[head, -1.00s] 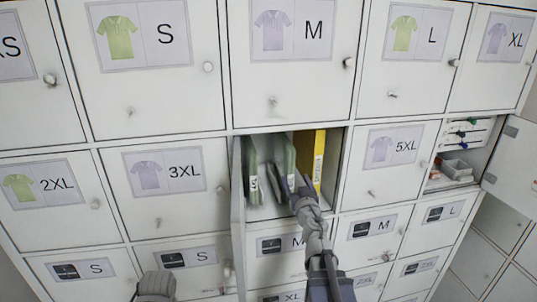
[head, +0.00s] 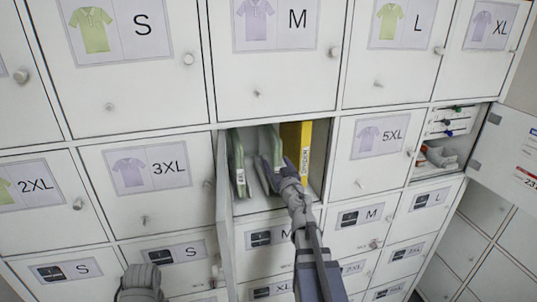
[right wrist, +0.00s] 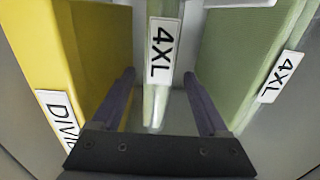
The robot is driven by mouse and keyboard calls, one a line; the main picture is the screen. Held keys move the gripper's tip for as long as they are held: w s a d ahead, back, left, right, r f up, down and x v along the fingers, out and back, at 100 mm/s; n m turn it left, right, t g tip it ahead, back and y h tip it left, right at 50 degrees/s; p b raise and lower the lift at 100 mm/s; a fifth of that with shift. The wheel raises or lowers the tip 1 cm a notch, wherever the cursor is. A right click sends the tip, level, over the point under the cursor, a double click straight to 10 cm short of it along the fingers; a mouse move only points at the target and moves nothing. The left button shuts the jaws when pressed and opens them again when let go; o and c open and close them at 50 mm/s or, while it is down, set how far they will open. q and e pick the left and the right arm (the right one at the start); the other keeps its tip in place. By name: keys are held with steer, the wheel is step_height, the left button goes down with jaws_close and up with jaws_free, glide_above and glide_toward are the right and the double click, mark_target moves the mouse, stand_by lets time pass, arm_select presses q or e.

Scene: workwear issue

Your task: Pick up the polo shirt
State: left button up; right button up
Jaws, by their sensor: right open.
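Two green folded polo shirts stand on edge in the open locker compartment in the head view, a left one (head: 238,165) and a middle one (head: 272,145). In the right wrist view the middle polo shirt (right wrist: 160,45) and the other polo shirt (right wrist: 250,50) both carry 4XL labels. My right gripper (head: 272,170) is open and reaches into the compartment. In the right wrist view its fingers (right wrist: 160,75) lie on either side of the middle shirt, with visible gaps. The gripper hides part of that shirt in the head view. My left gripper's fingers do not show.
A yellow divider (head: 296,145) stands right of the shirts, close to one finger in the wrist view (right wrist: 95,45). The compartment's door (head: 224,190) is swung open at its left edge. Another open compartment (head: 445,150) at right holds small items.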

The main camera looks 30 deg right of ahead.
mark_target(269, 153)
steer(key=x, duration=0.4)
steer(key=shift+w+d+f, duration=0.1)
steer(key=shift+w+d, duration=0.05)
steer(key=shift+w, duration=0.1)
steer(key=shift+c, duration=0.4)
jaws_close()
